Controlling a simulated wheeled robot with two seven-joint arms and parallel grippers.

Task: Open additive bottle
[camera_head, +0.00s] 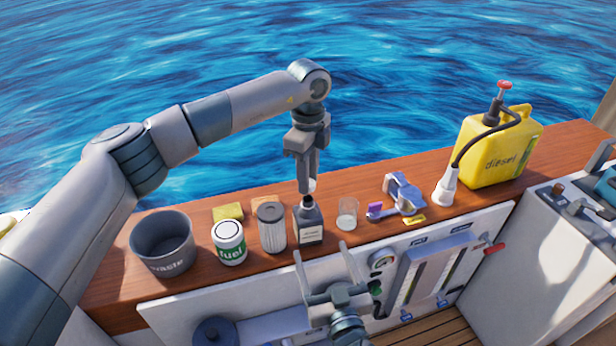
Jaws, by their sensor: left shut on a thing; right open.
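The additive bottle (309,230), dark grey with a pale label, stands upright on the wooden counter. My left gripper (309,186) points down right above it and is shut on a small whitish piece, apparently the cap, at the bottle's dark neck. Whether this piece still touches the neck cannot be told. My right gripper (322,254) is open and empty in front of the counter, below the bottle in the picture, with its fingers pointing up.
A waste bin (163,255), a fuel can (229,242) and a pleated filter (271,228) stand left of the bottle. A clear glass (347,213), a grey-and-purple tool (402,195) and a yellow diesel canister (490,152) with hose stand to the right. A panel (430,275) fronts the counter.

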